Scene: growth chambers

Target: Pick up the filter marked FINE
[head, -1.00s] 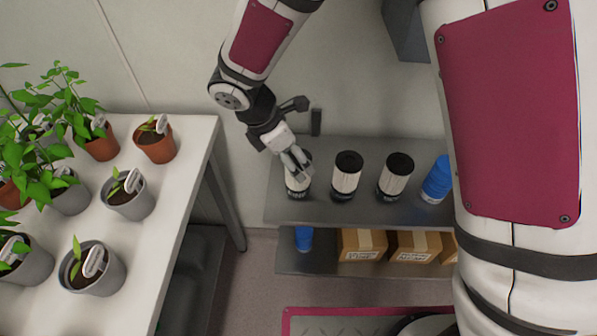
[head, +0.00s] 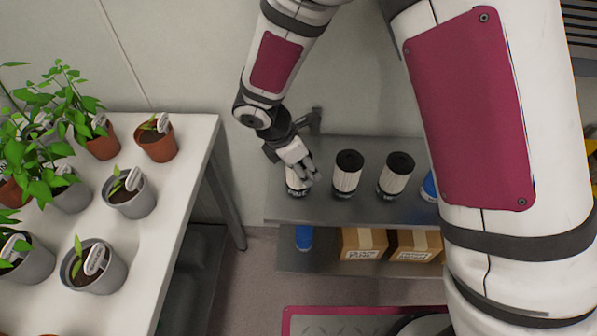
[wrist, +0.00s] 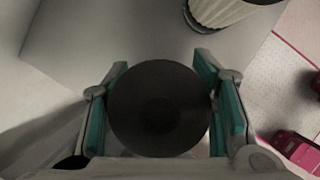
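Three white pleated filters with black caps stand in a row on the grey shelf (head: 350,209): a left one (head: 294,185), a middle one (head: 346,178) and a right one (head: 395,182). No marking is readable, so I cannot tell which is FINE. My gripper (head: 306,174) is at the left filter and partly hides it. In the wrist view the round black cap (wrist: 158,108) of that filter lies between my teal-padded fingers. The fingers stand apart on either side of it, with a narrow gap at the right pad.
A neighbouring filter (wrist: 222,10) shows at the wrist view's top edge. A blue container (head: 429,186) stands at the shelf's right, partly behind my arm. Cardboard boxes (head: 362,244) sit on the lower shelf. A white table (head: 180,200) with potted plants is at left.

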